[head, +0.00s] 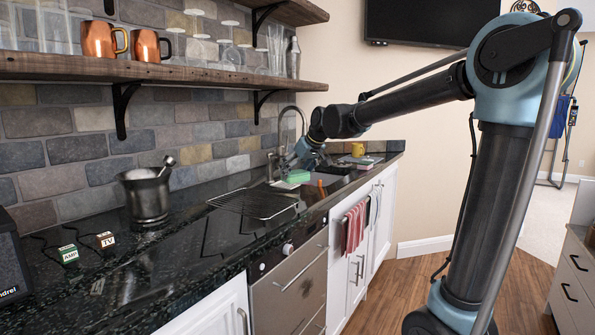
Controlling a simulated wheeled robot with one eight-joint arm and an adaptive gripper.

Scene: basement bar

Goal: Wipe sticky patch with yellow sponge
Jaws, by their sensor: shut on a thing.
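My gripper (287,168) is at the far end of the black counter, by the sink. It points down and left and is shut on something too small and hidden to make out. A pale green block (298,176) lies just below and right of the gripper; I cannot tell whether they touch. A small yellow object (357,149) stands farther back on the counter, apart from the gripper; it looks more like a mug than a sponge. I cannot make out a sponge for certain. No sticky patch can be told apart on the dark, reflective counter (150,255).
A faucet (290,125) rises close beside my gripper. A wire rack (253,203) and an orange-handled item (320,188) lie nearer. A mortar with pestle (147,195) stands at left. A shelf (170,68) with copper mugs (98,40) overhangs the counter.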

